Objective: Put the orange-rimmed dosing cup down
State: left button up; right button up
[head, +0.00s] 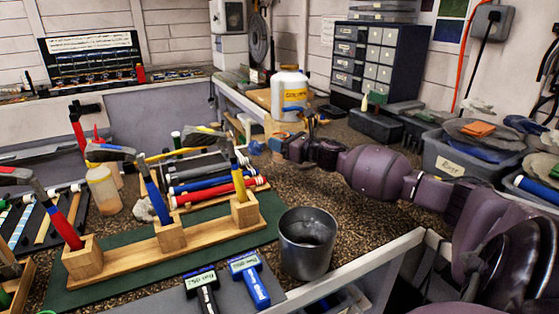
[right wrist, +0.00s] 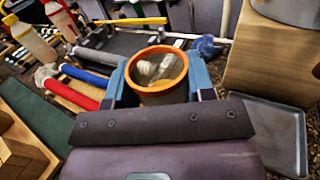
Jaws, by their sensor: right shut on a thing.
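The orange-rimmed dosing cup (right wrist: 157,72) is between the blue fingers of my right gripper (right wrist: 160,85) in the right wrist view. The gripper is shut on the cup's sides. The rim faces the camera, and the cup's inside looks pale and shiny. In the head view my right gripper (head: 267,146) is over the far part of the speckled bench (head: 345,215), in front of the white jug (head: 289,92). I cannot make out the cup clearly there, nor its height above the bench. My left gripper is not in view.
In the right wrist view a grey tray (right wrist: 268,140) and a wooden block (right wrist: 262,65) lie to the right, and hammers and tubes to the left. A metal bucket (head: 307,243) stands at the bench's front. A wooden hammer rack (head: 170,238) is left. Bench right of the bucket is clear.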

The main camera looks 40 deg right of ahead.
aim_at(281, 158)
notch_tip(281, 158, down, 5)
jog(key=shift+b, duration=0.3)
jog(key=shift+f, duration=0.35)
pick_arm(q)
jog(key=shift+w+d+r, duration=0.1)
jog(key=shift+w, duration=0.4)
pick_arm(e)
jog(key=o, duration=0.9)
jog(key=shift+f, duration=0.1)
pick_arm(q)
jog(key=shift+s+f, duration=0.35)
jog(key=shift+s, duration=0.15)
